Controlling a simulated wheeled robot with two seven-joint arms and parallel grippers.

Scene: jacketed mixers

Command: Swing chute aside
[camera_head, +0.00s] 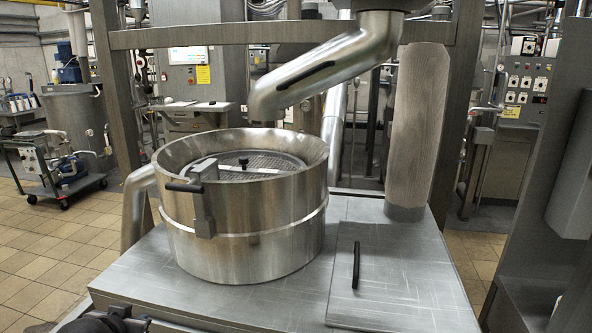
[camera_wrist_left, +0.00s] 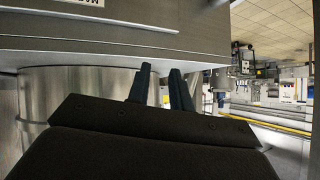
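The chute (camera_head: 325,68) is a bent, brushed-metal pipe that comes down from the top of the frame. A long dark bar or slot runs along the chute's near side; I cannot tell which. My left gripper (camera_head: 125,314) is at the bottom left of the head view, low at the platform's front-left edge and well away from the chute. In the left wrist view its two dark fingers (camera_wrist_left: 161,72) stand apart with nothing between them. My right gripper is not seen.
The vessel has a mesh screen (camera_head: 262,165) inside and a black-handled clamp (camera_head: 198,195) on its rim. A grey platform (camera_head: 290,305) carries it, with a black-handled hatch (camera_head: 395,285) on the right. A thick column (camera_head: 418,130) stands behind. A wheeled cart (camera_head: 55,170) is at far left.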

